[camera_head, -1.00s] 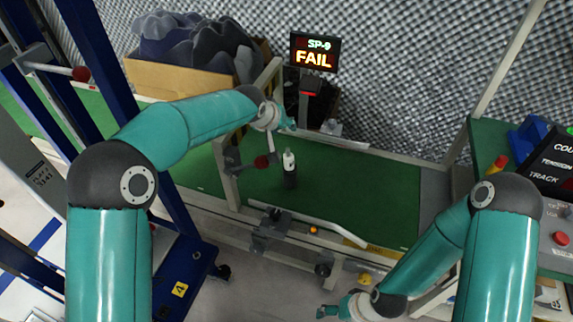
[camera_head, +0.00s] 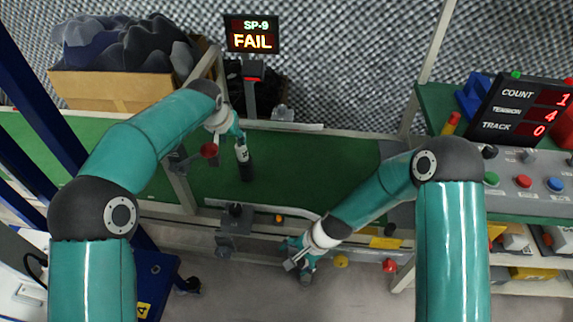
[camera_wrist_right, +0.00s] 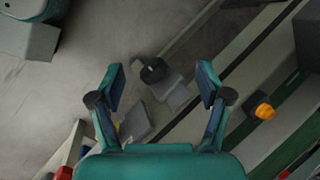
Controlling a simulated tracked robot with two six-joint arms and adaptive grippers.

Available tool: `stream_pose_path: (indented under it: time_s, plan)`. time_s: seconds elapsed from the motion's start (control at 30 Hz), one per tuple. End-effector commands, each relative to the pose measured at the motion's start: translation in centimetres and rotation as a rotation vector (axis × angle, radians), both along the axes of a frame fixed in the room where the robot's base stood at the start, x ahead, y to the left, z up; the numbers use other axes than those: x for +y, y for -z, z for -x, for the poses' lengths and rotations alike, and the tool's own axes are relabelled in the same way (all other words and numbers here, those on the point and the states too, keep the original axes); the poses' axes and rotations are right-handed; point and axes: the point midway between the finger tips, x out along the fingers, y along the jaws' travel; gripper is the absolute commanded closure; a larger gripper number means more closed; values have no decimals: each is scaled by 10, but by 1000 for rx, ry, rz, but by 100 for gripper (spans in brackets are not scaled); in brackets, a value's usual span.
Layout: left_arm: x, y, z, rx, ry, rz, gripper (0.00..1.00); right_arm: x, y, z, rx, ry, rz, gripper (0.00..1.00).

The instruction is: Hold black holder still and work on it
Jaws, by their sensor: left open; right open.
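The black holder (camera_head: 246,171) stands upright on the green belt (camera_head: 310,157), with a white piece (camera_head: 242,154) on its top. My left gripper (camera_head: 239,139) is open, at the holder's white top; I cannot tell whether it touches. My right gripper (camera_head: 294,262) is open and low at the belt's front edge, to the right of and nearer than the holder. In the right wrist view its fingers (camera_wrist_right: 160,88) are spread, with nothing held between them. The holder is not seen in that view.
A grey bracket (camera_head: 234,222) sits on the front rail. A sign (camera_head: 252,34) reads FAIL.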

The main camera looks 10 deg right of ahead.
Motion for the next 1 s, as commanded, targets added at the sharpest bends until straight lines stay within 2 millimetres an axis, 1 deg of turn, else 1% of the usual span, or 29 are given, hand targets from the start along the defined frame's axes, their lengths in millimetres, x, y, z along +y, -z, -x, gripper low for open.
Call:
stream_pose_path:
  time_s: [0.03,0.1,0.13,0.23,0.3,0.37,0.4,0.5,0.6,0.73,0.87,1.0]
  plan:
    - [-1,0,0,0,1,0,58,11,-19,-26,12,111,-67,23]
    - [-1,0,0,0,1,0,58,25,-44,-55,49,262,-179,23]
    - [-1,0,0,0,1,0,58,30,-54,-67,68,326,-232,23]
    - [-1,0,0,0,1,0,58,35,-84,-102,131,527,-413,23]
    - [-2,0,0,0,1,0,58,31,-101,-124,171,651,-536,23]
    - [-2,0,0,0,2,0,58,24,-113,-142,198,746,-634,23]
    - [-2,0,0,0,2,0,58,18,-120,-152,213,801,-695,23]
    - [-2,0,0,0,3,1,58,2,-136,-174,232,909,-822,23]
    - [-2,0,0,0,3,1,58,-11,-147,-189,239,979,-910,23]
    - [-2,0,0,0,3,1,58,-17,-153,-200,242,1019,-964,23]
    - [-3,0,0,0,4,0,58,-11,-150,-206,243,1025,-973,23]
    - [-3,0,0,0,4,0,58,3,-142,-217,243,1022,-972,23]
